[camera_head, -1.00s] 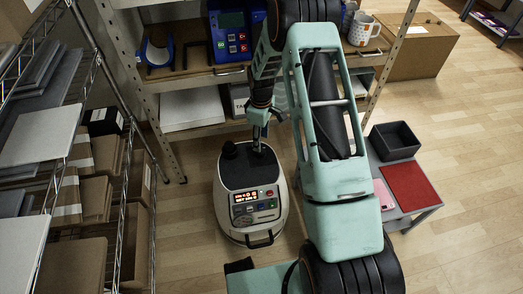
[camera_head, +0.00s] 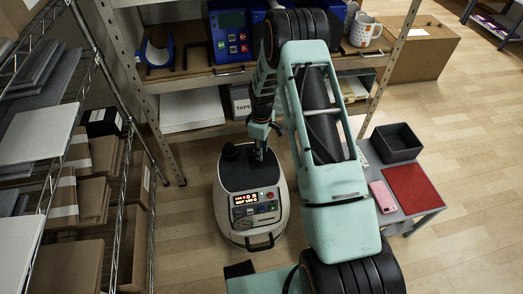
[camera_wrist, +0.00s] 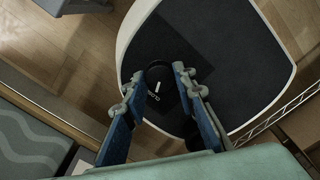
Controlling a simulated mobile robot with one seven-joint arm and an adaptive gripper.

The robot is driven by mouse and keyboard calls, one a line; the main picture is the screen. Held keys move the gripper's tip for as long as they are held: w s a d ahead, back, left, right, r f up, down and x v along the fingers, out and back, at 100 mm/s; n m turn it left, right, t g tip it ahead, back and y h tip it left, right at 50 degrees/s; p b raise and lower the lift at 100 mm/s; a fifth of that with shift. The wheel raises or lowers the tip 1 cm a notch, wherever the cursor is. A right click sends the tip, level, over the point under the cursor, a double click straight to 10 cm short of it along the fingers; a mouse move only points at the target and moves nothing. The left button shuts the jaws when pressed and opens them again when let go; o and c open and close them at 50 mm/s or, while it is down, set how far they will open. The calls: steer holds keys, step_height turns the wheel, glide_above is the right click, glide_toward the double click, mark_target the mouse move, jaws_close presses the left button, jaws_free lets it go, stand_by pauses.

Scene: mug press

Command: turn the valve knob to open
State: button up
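The valve knob (camera_wrist: 157,86) is a small black round knob with a white line on top. It sits on the dark top plate of a white machine (camera_head: 225,222), beside printed lettering in the wrist view. My gripper (camera_wrist: 160,72) points down at the plate, with one finger on each side of the knob. The fingers are apart, and I cannot tell whether they touch the knob. In the head view my gripper (camera_head: 260,157) is at the right part of the plate and hides the knob.
The machine's front has a lit red display and buttons. A wire rack (camera_head: 130,180) stands at left, a shelf (camera_head: 190,84) behind. A low table at right holds a black bin (camera_head: 396,142) and red mat (camera_head: 411,187).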

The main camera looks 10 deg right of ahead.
steer(key=c, duration=0.3)
steer(key=shift+c, duration=0.2)
steer(key=m, duration=0.5)
steer(key=shift+b, duration=0.35)
steer(key=shift+m, duration=2.4)
steer(key=o, duration=1.2)
steer(key=shift+c, duration=0.2)
steer(key=shift+r, duration=0.1)
